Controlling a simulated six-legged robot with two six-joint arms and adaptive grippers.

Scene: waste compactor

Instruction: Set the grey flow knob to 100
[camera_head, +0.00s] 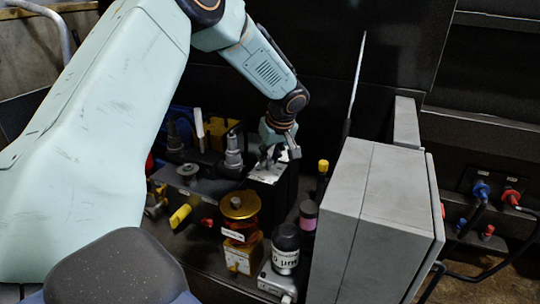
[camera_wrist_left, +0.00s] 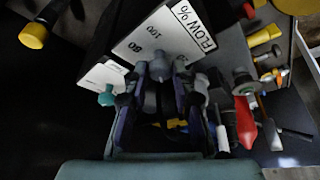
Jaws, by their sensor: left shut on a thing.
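The white FLOW % panel (camera_wrist_left: 140,42) shows upside down in the wrist view, with a 100 mark readable on its scale. The grey flow knob (camera_wrist_left: 158,66) stands on this panel, partly covered by the fingers; I cannot read its exact setting. My left gripper (camera_wrist_left: 160,78) is shut on the knob. In the head view my left gripper (camera_head: 277,150) reaches down to the white panel top (camera_head: 268,173) on a dark box, and the knob is hidden there. My right gripper is not in view.
A large grey box (camera_head: 370,220) stands to the right. A yellow-topped round part (camera_head: 239,204), a black-capped bottle (camera_head: 286,247) and a yellow-topped post (camera_head: 322,167) stand close by. A teal knob (camera_wrist_left: 106,97) sits on a neighbouring white panel.

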